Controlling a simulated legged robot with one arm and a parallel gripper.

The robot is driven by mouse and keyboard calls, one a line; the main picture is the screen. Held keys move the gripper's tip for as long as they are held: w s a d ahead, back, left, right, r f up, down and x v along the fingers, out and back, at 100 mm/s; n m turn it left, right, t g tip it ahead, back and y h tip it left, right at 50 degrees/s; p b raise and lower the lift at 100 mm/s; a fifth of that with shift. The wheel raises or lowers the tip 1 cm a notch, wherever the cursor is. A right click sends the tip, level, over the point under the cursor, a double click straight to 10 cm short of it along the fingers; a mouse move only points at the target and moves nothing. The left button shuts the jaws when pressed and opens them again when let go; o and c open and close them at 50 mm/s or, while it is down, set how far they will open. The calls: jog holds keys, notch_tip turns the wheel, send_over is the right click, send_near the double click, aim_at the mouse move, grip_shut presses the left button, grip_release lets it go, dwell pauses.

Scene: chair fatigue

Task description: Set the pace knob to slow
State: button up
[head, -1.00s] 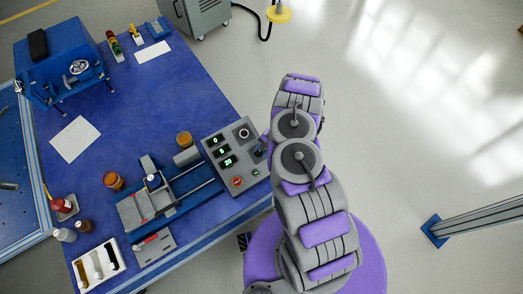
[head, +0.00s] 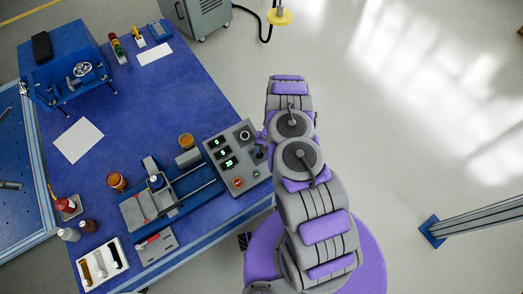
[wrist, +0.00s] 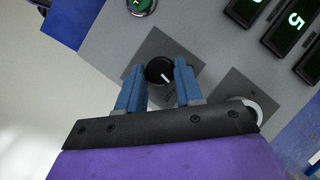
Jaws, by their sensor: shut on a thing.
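The control box (head: 221,183) is grey and stands on the blue table's right edge. In the wrist view the pace knob (wrist: 158,69) is a black round knob on a dark square plate, with a white pointer line aimed to the lower right.
A green button (wrist: 140,4) lies above the knob in the wrist view, and a second knob with a pale ring (wrist: 248,112) is at lower right. Lit displays (wrist: 286,27) are to the right. A blue slide fixture (head: 170,190) stands left of the box.

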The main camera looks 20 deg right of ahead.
jog(key=n+h+p, duration=0.2)
jog(key=n, duration=0.1)
jog(key=shift+s+a+r+n+g+p, duration=0.1)
jog(key=shift+a+r+n+g+p, duration=0.1)
jog(key=shift+n+g+p, duration=0.15)
jog(key=n+h+p, duration=0.1)
jog(key=n+p, duration=0.1)
jog(key=shift+a+n, duration=0.15)
jog(key=shift+n, duration=0.2)
jog(key=shift+f+n+h+p, duration=0.15)
jog(key=shift+n+h+p, duration=0.55)
jog(key=shift+n, duration=0.1)
jog(key=o, duration=1)
jog(key=w+r, duration=0.1)
jog(key=r, duration=0.4)
jog(key=r+p, duration=0.1)
jog(key=r, duration=0.5)
jog(key=w+a+r+p, duration=0.1)
jog(key=r, duration=0.5)
jog(key=shift+w, duration=0.3)
